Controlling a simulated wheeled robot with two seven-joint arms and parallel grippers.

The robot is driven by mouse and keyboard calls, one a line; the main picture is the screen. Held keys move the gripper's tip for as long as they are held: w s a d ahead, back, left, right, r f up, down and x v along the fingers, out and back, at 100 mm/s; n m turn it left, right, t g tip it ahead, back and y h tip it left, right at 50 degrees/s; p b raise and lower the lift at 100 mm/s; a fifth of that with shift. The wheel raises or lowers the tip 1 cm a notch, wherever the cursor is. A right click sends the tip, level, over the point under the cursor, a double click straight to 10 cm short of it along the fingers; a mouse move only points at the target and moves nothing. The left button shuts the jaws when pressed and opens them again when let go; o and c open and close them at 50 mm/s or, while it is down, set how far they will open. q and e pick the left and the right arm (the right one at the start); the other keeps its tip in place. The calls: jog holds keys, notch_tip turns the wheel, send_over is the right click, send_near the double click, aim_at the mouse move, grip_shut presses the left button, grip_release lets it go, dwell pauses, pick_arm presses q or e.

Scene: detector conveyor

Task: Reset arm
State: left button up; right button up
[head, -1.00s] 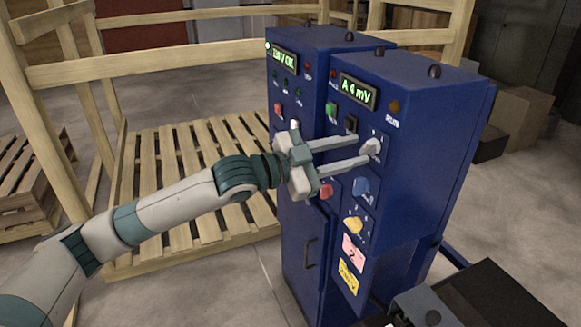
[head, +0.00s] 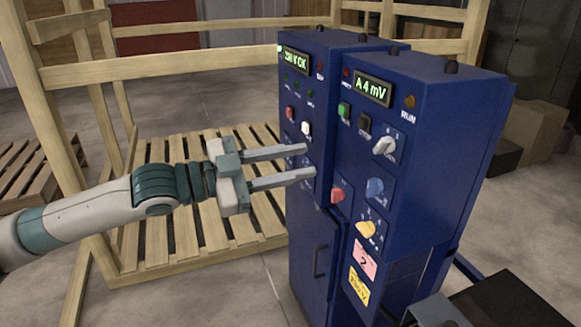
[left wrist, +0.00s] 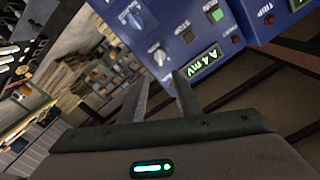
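My left gripper (head: 307,162) is open and empty in the head view. Its two fingers point right, apart from each other, in front of the left blue cabinet (head: 318,230). The right blue cabinet (head: 420,185) carries a white-grey knob (head: 384,145), which stands clear to the right of my fingertips. The green display (head: 373,90) reads "A 4 mV". My right gripper is not in view.
Red (head: 338,195), blue (head: 375,188) and yellow (head: 367,229) knobs sit lower on the panels. A wooden pallet fence (head: 190,70) stands behind my left arm. A dark box-like thing (head: 505,308) is at the bottom right. Bare floor lies in front of the cabinets.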

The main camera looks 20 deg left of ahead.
pick_arm(q)
jog(key=shift+s+a, duration=0.2)
jog(key=shift+a, duration=0.05)
